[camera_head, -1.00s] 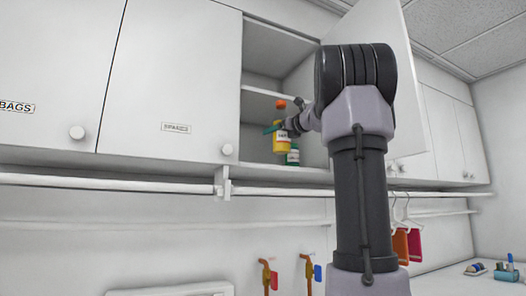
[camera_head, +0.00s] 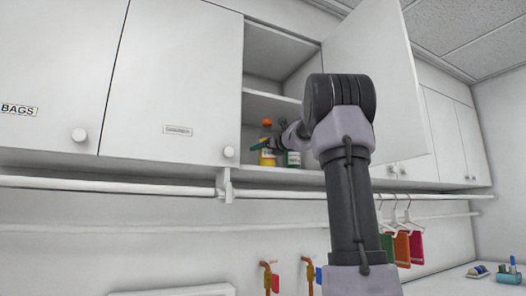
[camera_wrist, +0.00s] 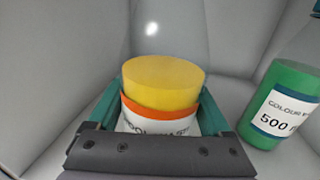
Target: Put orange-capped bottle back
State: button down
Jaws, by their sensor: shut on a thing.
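The orange-capped bottle (camera_head: 267,158) is upright inside the open cabinet, low over its floor. Its orange cap shows above my gripper (camera_head: 262,144). In the wrist view the bottle (camera_wrist: 163,82) is clear with yellow contents and a white label with an orange band. My gripper's teal fingers are shut on its two sides. I cannot tell whether its base touches the cabinet floor (camera_head: 257,167). The cap is not visible in the wrist view.
A green bottle (camera_head: 293,159) stands just right of the held bottle, apart from it; it also shows in the wrist view (camera_wrist: 285,100). A shelf (camera_head: 272,105) lies above. The open cabinet door (camera_head: 385,80) is on the right. Hangers (camera_head: 400,215) hang below.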

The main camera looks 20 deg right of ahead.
grip_release()
jog(key=shift+f, duration=0.15)
jog(key=shift+s+r, duration=0.1)
jog(key=shift+r, duration=0.1)
jog(key=s+d, duration=0.2)
jog(key=s, duration=1)
jog(key=s+a+f+n+g+y, duration=0.1)
jog(key=s+a+f+n+g, duration=0.2)
jog(key=s+a+f+n, duration=0.35)
jog(key=s+a+f+n+g+y, duration=0.1)
jog(key=s+a+f+n+g, duration=0.2)
jog(key=a+f+n, duration=0.7)
jog(key=s+a+f+n+g+h, duration=0.1)
jog(key=s+f+n+g, duration=0.1)
jog(key=s+f+n, duration=0.4)
jog(key=s+a+f+n+g+h, duration=0.2)
jog(key=s+f+n, duration=0.5)
jog(key=f, duration=0.6)
jog(key=shift+s+f, duration=0.2)
jog(key=shift+s, duration=1.05)
